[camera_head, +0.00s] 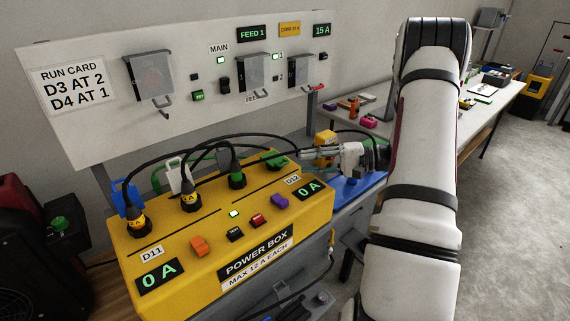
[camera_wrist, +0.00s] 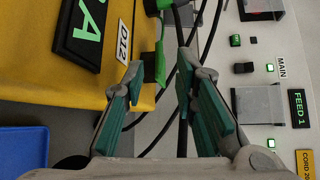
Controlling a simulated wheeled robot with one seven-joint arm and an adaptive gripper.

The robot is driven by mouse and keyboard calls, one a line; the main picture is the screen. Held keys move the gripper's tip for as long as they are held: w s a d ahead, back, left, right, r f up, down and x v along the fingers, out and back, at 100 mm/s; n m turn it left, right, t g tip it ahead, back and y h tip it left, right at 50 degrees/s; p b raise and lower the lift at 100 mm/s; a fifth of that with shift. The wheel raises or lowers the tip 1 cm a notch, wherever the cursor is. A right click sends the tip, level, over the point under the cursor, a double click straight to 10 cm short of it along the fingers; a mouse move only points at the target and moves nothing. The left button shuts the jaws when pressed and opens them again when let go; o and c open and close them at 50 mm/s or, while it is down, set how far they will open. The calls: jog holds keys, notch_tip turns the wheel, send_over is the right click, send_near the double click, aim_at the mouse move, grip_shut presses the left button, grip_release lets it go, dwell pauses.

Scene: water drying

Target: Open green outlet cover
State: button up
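The yellow power box (camera_head: 205,262) carries a row of outlets. A green outlet cover (camera_head: 276,161) is at the right end of the row and looks low against the box top. Green parts (camera_wrist: 150,66) also show in the wrist view, beside the upper end of the left finger; I cannot tell whether they touch. My gripper (camera_head: 306,155) is just right of the green cover. In the wrist view my gripper (camera_wrist: 160,72) is open, its fingers apart, with nothing gripped between them. The arm hides part of the scene to the right.
Black cables (camera_wrist: 206,45) run close past the fingertips. Plugs fill other outlets, beside a raised blue cover (camera_head: 126,198) and a white cover (camera_head: 176,172). A white panel (camera_head: 185,62) with switches stands behind. A blue tray (camera_head: 352,188) lies right of the box.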

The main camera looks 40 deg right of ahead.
aim_at(285, 164)
jog(key=x, duration=0.7)
jog(key=shift+c, duration=0.5)
grip_shut()
